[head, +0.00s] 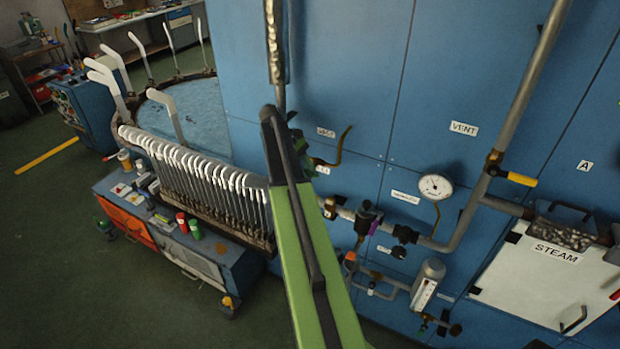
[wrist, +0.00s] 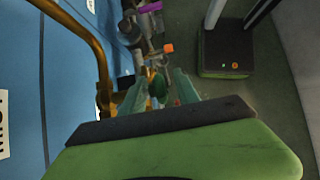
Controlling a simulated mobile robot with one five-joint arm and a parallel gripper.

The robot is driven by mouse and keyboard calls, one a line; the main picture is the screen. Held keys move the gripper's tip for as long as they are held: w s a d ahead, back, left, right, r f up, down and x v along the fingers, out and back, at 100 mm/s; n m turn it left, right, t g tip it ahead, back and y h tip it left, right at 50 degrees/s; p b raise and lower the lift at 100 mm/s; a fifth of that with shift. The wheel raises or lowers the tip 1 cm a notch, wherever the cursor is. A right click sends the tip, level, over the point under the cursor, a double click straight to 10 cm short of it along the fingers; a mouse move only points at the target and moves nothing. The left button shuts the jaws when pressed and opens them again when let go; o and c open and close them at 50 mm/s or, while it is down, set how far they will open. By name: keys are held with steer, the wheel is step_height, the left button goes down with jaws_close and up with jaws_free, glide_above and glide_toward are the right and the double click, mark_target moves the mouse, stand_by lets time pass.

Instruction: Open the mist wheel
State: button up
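In the wrist view a dark green round wheel (wrist: 158,86), which I take for the mist wheel, sits on brass valve fittings by the blue panel. My gripper (wrist: 157,88) has its two teal fingers apart, one on each side of the wheel. I cannot tell whether they touch it. In the head view my green arm covers the wheel and most of the gripper. A label (head: 325,132) that seems to read MIST shows just right of the arm, beside a curved brass pipe (head: 343,148).
To the right are a VENT label (head: 463,128), a pressure gauge (head: 435,187), a yellow-handled valve (head: 520,179) and a white STEAM door (head: 545,285). On the left, a rack of white sock boards (head: 200,170) stands by a wheeled cart (head: 190,245). Open green floor lies at left.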

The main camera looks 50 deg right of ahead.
steer(key=p+v, duration=0.8)
steer(key=v, duration=0.3)
